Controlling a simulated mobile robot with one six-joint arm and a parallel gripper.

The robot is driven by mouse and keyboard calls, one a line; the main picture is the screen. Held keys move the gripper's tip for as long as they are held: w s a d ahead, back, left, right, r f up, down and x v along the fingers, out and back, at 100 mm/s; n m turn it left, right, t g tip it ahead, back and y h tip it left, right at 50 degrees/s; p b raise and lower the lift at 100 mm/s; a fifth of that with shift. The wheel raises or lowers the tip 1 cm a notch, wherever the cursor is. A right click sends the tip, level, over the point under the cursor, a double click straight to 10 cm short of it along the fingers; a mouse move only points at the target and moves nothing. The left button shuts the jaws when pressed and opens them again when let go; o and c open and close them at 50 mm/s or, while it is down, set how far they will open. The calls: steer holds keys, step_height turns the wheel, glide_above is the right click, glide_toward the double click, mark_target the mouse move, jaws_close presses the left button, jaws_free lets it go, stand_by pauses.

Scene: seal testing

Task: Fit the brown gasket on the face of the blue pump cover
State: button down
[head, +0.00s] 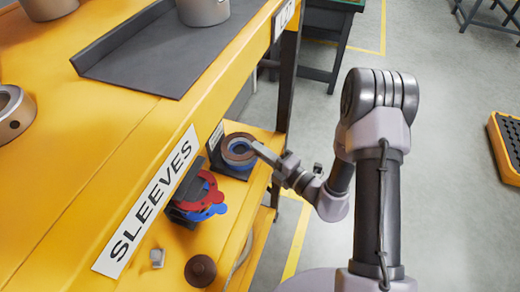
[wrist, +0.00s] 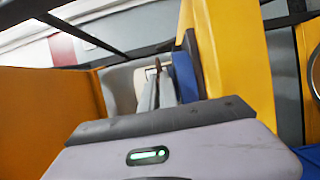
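The brown gasket (head: 231,155) is a ring, upright in front of the blue pump cover (head: 228,162) on the lower shelf. In the head view it overlaps the cover's face. In the wrist view the gasket (wrist: 157,66) is a thin edge-on strip between my fingertips, and the blue cover (wrist: 186,75) stands just to its right. A narrow gap seems to lie between them; contact is not clear. My gripper (head: 256,147) is shut on the gasket's right rim, and it also shows in the wrist view (wrist: 156,88).
A dark stand with red and blue flat rings (head: 203,195) stands left of the cover. A brown round knob-like part (head: 200,270) and a small grey block (head: 157,258) lie nearer. The yellow bench top (head: 85,130) overhangs the shelf. Open floor lies to the right.

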steer(key=shift+f, duration=0.45)
stand_by(0.5)
steer(key=c, duration=1.6)
jaws_free()
steer(key=shift+o, duration=0.2)
steer(key=d, duration=0.1)
steer(key=s+d, duration=0.1)
steer(key=d, duration=0.2)
steer(key=shift+s+d, duration=0.35)
